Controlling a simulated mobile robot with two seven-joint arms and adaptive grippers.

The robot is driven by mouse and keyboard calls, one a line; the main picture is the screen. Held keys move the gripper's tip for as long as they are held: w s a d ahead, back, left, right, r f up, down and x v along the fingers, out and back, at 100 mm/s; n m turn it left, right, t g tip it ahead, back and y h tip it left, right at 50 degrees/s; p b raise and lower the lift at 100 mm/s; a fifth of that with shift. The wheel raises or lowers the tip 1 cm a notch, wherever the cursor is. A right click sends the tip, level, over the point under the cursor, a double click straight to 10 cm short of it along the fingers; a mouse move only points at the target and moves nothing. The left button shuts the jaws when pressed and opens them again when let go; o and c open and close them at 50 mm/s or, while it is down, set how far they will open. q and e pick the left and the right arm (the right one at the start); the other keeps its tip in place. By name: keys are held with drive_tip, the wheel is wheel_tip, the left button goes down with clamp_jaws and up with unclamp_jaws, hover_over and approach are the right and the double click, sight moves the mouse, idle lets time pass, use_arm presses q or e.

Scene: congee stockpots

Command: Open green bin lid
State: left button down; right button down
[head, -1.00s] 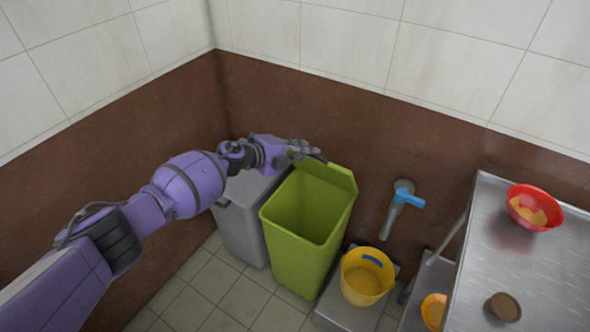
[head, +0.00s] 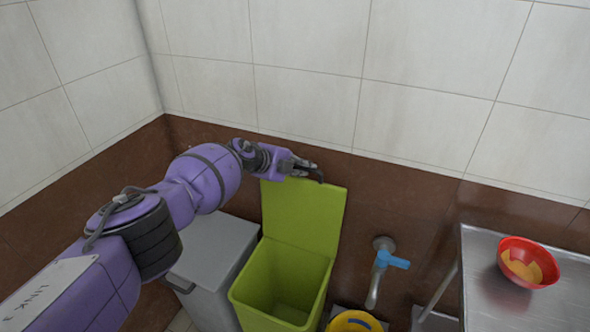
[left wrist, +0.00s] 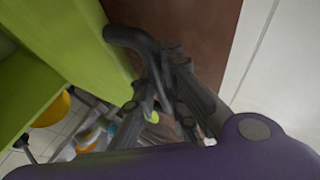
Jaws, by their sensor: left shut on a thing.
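The green bin (head: 262,307) stands in front of the brown wall, and its inside shows from above. Its green lid (head: 305,213) stands upright at the bin's back, close to the wall. My left gripper (head: 312,171) is at the lid's top edge, shut on the lid. In the left wrist view, the dark fingers (left wrist: 150,85) lie against the edge of the green lid (left wrist: 85,45); the exact contact is partly hidden. My right gripper is in neither view.
A grey bin (head: 213,255) stands left of the green bin. To the right are a tap with a blue handle (head: 397,262), a yellow bucket (head: 352,324) and a metal table (head: 488,305) with a red bowl (head: 528,268). The tiled wall (head: 310,85) is close behind.

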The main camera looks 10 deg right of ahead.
use_arm(q)
drive_tip(key=shift+w+d, duration=0.1)
drive_tip(key=shift+d, duration=0.05)
drive_tip(key=c, duration=1.8)
unclamp_jaws()
drive_tip(key=shift+o, duration=0.2)
drive_tip(key=shift+a+r, duration=0.4)
drive_tip(key=shift+a, duration=0.15)
drive_tip(key=v, duration=1)
drive_tip(key=shift+s+a+r, duration=0.15)
drive_tip(key=shift+s+r, duration=0.05)
drive_tip(key=shift+s, duration=0.2)
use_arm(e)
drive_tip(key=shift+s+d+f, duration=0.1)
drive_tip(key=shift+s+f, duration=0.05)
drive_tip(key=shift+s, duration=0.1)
